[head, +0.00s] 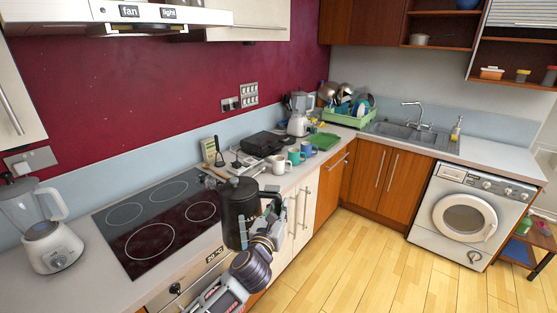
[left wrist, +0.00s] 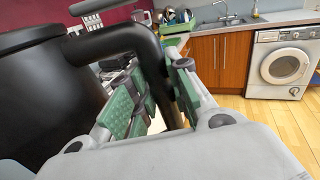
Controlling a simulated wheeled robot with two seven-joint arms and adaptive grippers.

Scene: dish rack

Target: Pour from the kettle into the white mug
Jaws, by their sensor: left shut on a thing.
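The black kettle (head: 238,210) is held roughly upright at the counter's front edge, nearer to me than the mugs. My left gripper (head: 270,228) is shut on its handle, at the kettle's right side. In the left wrist view the kettle (left wrist: 45,95) fills the left side, and its black handle passes between the green finger pads (left wrist: 155,105). The white mug (head: 278,164) stands upright on the counter, beyond and to the right of the kettle and apart from it. The inside of the kettle is hidden. My right gripper is not in view.
A teal mug (head: 294,155) and a blue mug (head: 308,150) stand close behind the white mug. The black hob (head: 155,225) is left of the kettle, and a blender (head: 47,230) stands at far left. A green tray (head: 324,141) and dish rack (head: 345,117) are farther back.

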